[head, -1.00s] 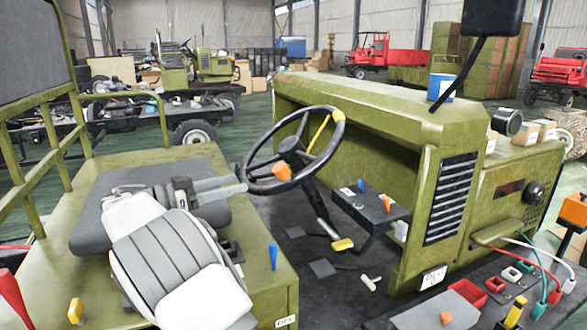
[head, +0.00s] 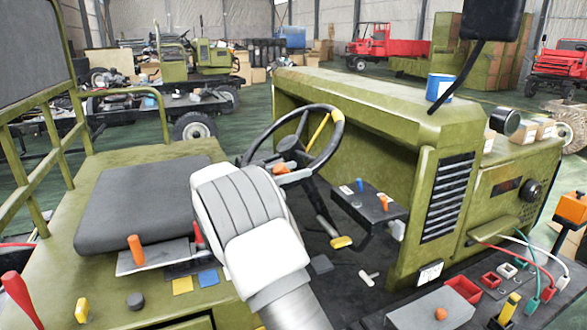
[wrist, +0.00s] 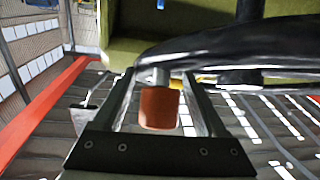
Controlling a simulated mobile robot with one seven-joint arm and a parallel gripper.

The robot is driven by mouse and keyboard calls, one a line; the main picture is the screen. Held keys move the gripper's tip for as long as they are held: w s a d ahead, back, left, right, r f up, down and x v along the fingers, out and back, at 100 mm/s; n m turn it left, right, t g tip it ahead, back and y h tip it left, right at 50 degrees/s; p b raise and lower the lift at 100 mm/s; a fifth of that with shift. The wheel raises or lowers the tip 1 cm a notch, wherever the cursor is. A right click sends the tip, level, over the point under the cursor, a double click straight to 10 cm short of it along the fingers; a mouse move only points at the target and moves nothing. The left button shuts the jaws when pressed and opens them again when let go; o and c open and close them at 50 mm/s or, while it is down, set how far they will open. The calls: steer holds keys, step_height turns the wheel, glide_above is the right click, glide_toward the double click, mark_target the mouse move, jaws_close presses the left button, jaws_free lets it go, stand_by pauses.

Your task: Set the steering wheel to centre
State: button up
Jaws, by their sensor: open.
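The black steering wheel (head: 328,153) stands tilted on its column in front of the seat. A yellow mark (head: 337,116) is on its upper right rim, and a yellow spoke (head: 319,131) runs towards that side. My gripper (wrist: 160,92) is open, with a finger on each side of the orange knob in the wrist view. I cannot tell whether either finger touches it. In the head view my white arm hides most of the gripper and part of the wheel's lower left.
The dark seat (head: 145,205) and an orange-topped lever (head: 136,249) are left of my arm. A black box with small levers (head: 368,204) is right of the wheel. The green dashboard (head: 375,105) lies behind it. A blue can (head: 439,87) stands on top.

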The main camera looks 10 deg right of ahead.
jaws_close()
stand_by(0.4)
